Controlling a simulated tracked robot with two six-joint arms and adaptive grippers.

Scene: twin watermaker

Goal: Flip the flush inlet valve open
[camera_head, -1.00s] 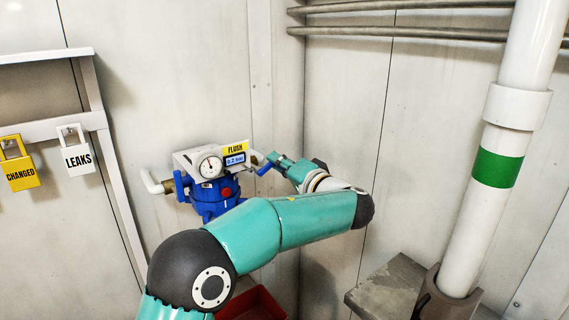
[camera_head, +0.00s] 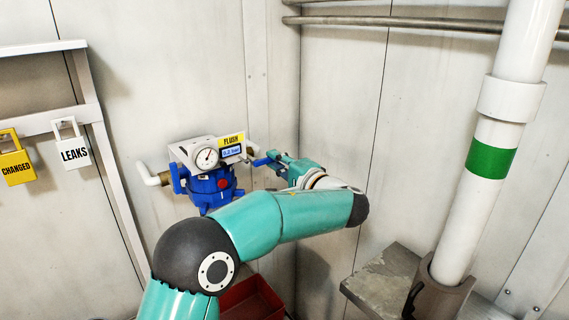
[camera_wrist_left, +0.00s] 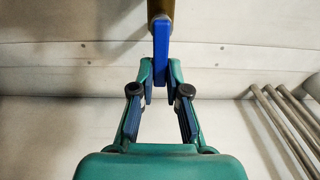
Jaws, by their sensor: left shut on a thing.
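The blue flush unit (camera_head: 212,190) is on the wall, with a round white gauge (camera_head: 206,157), a yellow FLUSH label (camera_head: 231,140) and a red button. A blue valve handle (camera_head: 263,161) is on the pipe at its right. Another blue handle (camera_head: 177,179) is at its left side. My left gripper (camera_head: 277,160) is at the right handle. In the left wrist view, its fingertips (camera_wrist_left: 160,77) are closed on the lower end of this blue handle (camera_wrist_left: 161,38), below a brass-coloured pipe part (camera_wrist_left: 160,8). My right gripper is not in view.
A white rack with a yellow padlock (camera_head: 16,165) and a white LEAKS padlock (camera_head: 72,150) is at the left. A white pipe (camera_head: 482,200) with a green band stands at the right, beside a grey ledge (camera_head: 385,280). A red bin (camera_head: 250,300) is below.

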